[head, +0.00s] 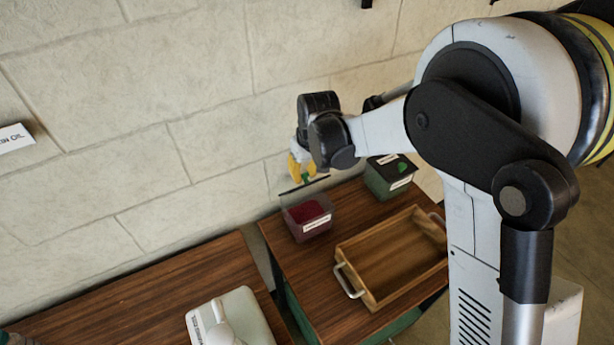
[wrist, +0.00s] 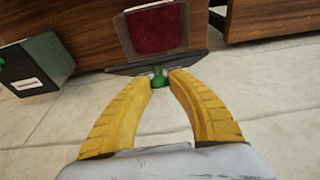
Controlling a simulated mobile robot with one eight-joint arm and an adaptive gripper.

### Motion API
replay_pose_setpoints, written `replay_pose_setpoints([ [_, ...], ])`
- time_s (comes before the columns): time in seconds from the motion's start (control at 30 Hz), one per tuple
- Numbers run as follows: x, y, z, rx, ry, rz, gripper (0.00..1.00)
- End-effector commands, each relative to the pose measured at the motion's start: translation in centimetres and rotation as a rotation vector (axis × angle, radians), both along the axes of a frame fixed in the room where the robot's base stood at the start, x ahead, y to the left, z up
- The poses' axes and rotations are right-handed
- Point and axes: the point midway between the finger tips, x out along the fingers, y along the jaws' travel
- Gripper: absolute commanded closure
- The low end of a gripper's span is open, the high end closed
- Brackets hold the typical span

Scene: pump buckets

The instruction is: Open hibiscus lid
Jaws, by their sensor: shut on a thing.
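The hibiscus container (head: 307,217) is a clear box with dark red contents and a white label. It stands uncovered on the wooden table, and its red contents also show in the wrist view (wrist: 155,30). My gripper (head: 302,174) has yellow fingers and is above the container, shut on the green knob (wrist: 159,79) of a dark flat lid (head: 290,190). The lid also shows edge-on in the wrist view (wrist: 120,70). It appears raised clear of the container. The label's writing is too small to read.
A dark green box (head: 376,182) with a closed dark lid and green knob stands to the right of the container. A wooden tray (head: 352,277) with metal handles lies in front. A white jug (head: 245,318) stands on the left table. The stone wall is close behind.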

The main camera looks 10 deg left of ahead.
Motion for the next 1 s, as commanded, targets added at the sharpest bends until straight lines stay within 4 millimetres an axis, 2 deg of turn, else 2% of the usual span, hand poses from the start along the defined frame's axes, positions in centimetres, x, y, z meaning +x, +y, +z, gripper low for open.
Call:
replay_pose_setpoints([
  [0.03,0.7,0.6,0.5,-0.029,0.038,0.001,1.00],
  [0.2,1.8,1.4,0.7,-0.109,0.144,0.000,1.00],
  [0.6,2.0,1.5,0.8,-0.137,0.180,-0.001,1.00],
  [0.63,2.0,1.5,0.8,-0.137,0.180,-0.001,0.76],
  [0.7,2.0,1.5,0.8,-0.136,0.180,-0.001,0.54],
  [1.0,2.0,1.5,0.8,-0.136,0.180,-0.001,0.54],
])
